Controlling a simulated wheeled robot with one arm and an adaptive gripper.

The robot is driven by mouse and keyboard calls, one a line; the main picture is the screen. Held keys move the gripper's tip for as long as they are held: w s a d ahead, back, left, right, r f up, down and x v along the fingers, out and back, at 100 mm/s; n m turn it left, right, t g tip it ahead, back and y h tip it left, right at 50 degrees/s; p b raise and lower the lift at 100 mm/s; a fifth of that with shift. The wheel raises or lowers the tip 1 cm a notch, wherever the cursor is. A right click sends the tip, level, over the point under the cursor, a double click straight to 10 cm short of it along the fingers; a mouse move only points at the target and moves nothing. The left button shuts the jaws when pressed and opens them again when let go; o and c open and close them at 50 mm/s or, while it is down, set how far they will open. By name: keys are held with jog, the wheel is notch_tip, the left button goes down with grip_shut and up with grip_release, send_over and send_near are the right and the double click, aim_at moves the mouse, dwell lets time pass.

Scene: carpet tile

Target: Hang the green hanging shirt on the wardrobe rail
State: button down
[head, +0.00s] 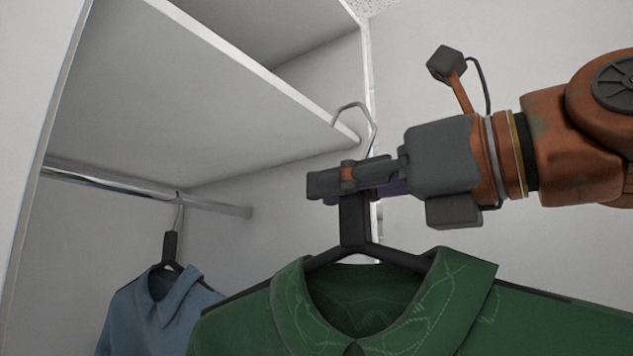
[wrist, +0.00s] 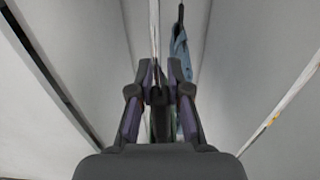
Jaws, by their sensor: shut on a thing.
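The green shirt (head: 455,295) hangs upright on a black hanger (head: 354,222) with a metal hook (head: 352,106) pointing up. My gripper (head: 335,182) is shut on the hanger's neck, below the hook. The wardrobe rail (head: 110,181) is a metal bar under the shelf, to the left of and behind the gripper. In the head view the hook shows in front of the shelf edge, apart from the rail. In the wrist view my gripper (wrist: 158,95) has its fingers on either side of the dark hanger neck. The lower part of the green shirt is out of view.
A blue shirt (head: 160,315) hangs on the rail from its own hook; it also shows in the wrist view (wrist: 182,60). A white shelf (head: 200,90) lies above the rail. The wardrobe's left side panel (head: 50,110) stands at the left. Bare rail shows left of the blue shirt.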

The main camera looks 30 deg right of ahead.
jog(key=shift+f+p+v, duration=0.15)
jog(key=shift+p+v, duration=0.4)
jog(key=shift+v, duration=2.85)
jog(key=shift+f+p+v, duration=0.15)
jog(key=shift+p+v, duration=0.4)
jog(key=shift+v, duration=2.8)
